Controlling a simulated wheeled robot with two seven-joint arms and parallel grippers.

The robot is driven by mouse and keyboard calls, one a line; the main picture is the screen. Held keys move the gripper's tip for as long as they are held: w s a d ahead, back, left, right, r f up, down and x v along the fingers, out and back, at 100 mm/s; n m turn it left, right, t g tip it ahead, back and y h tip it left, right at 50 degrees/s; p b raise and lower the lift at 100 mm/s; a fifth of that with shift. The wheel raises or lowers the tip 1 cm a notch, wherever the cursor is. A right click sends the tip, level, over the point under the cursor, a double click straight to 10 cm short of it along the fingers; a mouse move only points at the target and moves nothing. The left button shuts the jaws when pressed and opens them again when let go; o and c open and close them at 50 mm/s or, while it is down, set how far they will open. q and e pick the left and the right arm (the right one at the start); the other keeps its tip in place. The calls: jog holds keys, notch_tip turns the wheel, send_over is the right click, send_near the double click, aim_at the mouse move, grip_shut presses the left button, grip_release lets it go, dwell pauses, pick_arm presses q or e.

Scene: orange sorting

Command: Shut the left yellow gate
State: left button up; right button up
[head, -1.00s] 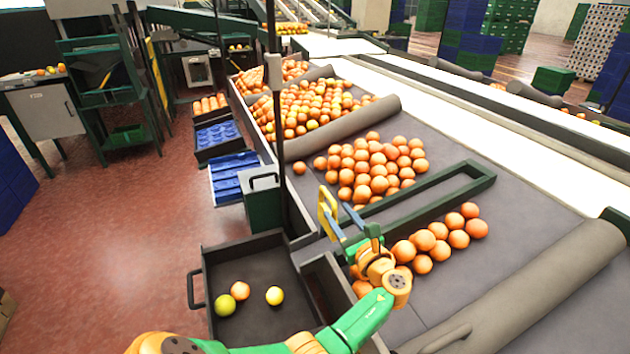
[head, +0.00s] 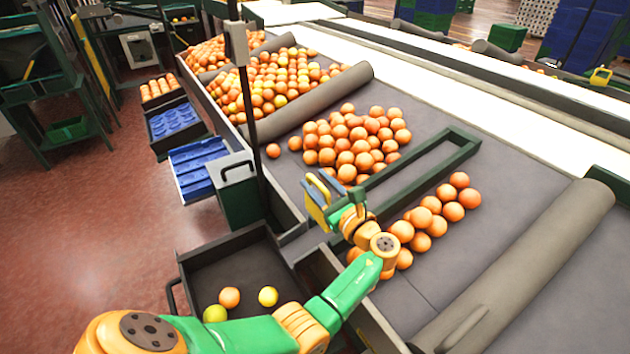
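The left yellow gate (head: 315,213) is a small upright yellow plate with a looped top, at the near left edge of the grey sorting table. My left gripper (head: 331,196) is at the gate, reaching in from the right. Its blue-grey fingers look apart, and one shows behind the plate's top. I cannot tell whether they touch the gate. The gate's lower part and its mounting are partly hidden. My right gripper is not in view.
Loose oranges (head: 352,143) lie on the sorting table (head: 440,287), beside a green frame (head: 420,163). A thin black post (head: 249,130) rises left of the gate.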

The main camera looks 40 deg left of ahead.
pick_arm(q)
jog(key=shift+a, duration=0.15)
grip_shut()
dwell(1.0)
